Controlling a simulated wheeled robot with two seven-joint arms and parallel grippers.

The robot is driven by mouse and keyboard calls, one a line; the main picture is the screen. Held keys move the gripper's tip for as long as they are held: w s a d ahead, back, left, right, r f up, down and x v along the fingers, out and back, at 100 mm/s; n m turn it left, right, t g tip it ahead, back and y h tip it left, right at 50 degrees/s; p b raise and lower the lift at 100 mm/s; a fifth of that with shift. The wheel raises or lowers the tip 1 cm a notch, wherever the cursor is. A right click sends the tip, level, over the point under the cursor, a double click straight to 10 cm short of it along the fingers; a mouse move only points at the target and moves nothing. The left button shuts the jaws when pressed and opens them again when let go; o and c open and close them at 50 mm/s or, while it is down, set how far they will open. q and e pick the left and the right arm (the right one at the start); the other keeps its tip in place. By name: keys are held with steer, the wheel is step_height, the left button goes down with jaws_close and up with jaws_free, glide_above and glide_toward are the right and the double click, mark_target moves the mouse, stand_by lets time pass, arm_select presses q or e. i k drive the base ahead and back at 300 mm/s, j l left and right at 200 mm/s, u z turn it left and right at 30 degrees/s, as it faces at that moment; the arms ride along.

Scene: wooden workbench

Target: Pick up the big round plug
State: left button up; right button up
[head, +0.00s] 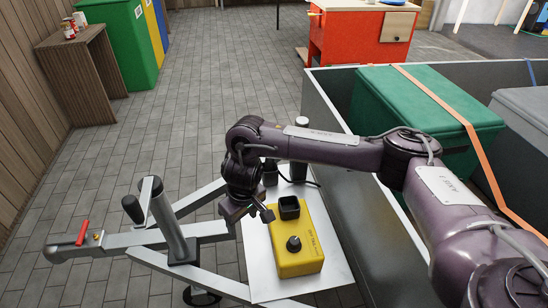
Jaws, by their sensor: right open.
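My right gripper (250,212) is open above the left edge of a pale metal plate, left of a yellow box (311,262). The box carries a square black socket (289,208) and a round dark knob-like piece (293,244). Behind the box, partly hidden by my right arm, stand a dark cylindrical piece (270,174) and another dark piece (298,172) with a black cable beside it. I cannot tell for certain which of these is the big round plug. Nothing shows between my right fingers. My left gripper is not in view.
A trailer drawbar (130,238) with a red-handled coupling (82,232) and an upright post runs left. A grey-walled trailer bed (325,110) holding a green box (440,110) with an orange strap is at right. Grey floor lies open at left.

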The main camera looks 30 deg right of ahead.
mark_target(269, 163)
steer(key=i+l, duration=0.8)
steer(key=l, duration=0.2)
